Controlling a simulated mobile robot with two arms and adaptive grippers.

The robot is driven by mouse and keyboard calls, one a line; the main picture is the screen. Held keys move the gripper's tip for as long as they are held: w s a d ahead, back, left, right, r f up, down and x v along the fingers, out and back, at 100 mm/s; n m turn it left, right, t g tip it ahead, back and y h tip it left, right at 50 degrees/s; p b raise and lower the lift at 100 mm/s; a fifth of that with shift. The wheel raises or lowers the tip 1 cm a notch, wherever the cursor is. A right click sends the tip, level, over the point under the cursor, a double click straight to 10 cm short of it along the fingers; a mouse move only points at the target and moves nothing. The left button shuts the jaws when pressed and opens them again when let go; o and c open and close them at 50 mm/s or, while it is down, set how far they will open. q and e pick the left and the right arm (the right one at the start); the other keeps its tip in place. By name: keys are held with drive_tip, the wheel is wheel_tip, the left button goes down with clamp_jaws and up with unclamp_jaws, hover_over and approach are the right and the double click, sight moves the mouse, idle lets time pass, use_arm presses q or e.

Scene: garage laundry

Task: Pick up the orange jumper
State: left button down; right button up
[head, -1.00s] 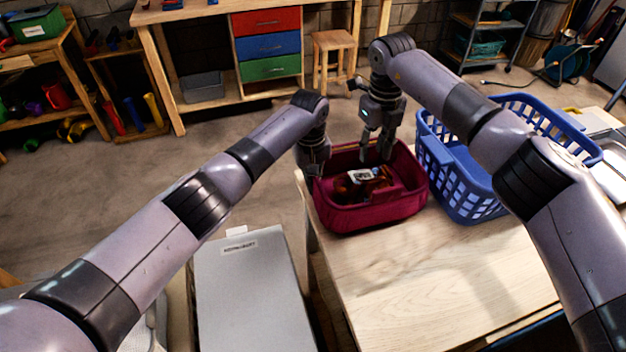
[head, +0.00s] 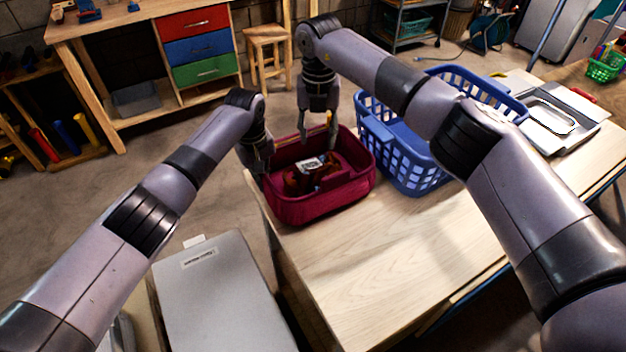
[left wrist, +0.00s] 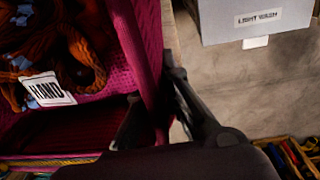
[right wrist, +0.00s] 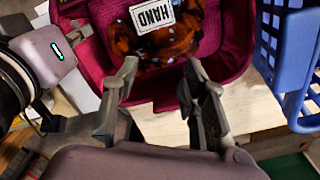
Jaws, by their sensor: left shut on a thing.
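The orange jumper (head: 300,180), dark orange-brown knit with bluish patches, lies bunched inside the magenta basket (head: 325,208) on the wooden table. A white tag reading HAND lies on it. The jumper also shows in the left wrist view (left wrist: 85,50) and the right wrist view (right wrist: 185,42). My left gripper (head: 262,168) is shut on the basket's left wall, one finger on each side, as the left wrist view (left wrist: 155,115) shows. My right gripper (head: 318,135) is open and empty, pointing down over the far part of the basket; its fingers (right wrist: 160,75) are apart from the jumper.
A blue laundry basket (head: 405,160) stands just right of the magenta one. A grey box lid (head: 215,300) with a label is left of the table. The table's front part (head: 380,270) is clear.

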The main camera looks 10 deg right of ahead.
sight(318, 164)
drive_tip(key=m, duration=0.6)
drive_tip(key=shift+r, duration=0.4)
wheel_tip(318, 164, down, 6)
drive_tip(key=m, duration=0.6)
drive_tip(key=shift+d, duration=0.1)
drive_tip(key=f, duration=0.2)
drive_tip(key=s+f, duration=0.1)
drive_tip(key=f, duration=0.1)
drive_tip(key=shift+f, duration=0.2)
drive_tip(key=shift+w+f, duration=0.1)
drive_tip(key=shift+f, duration=0.4)
clamp_jaws()
drive_tip(key=shift+r, duration=0.1)
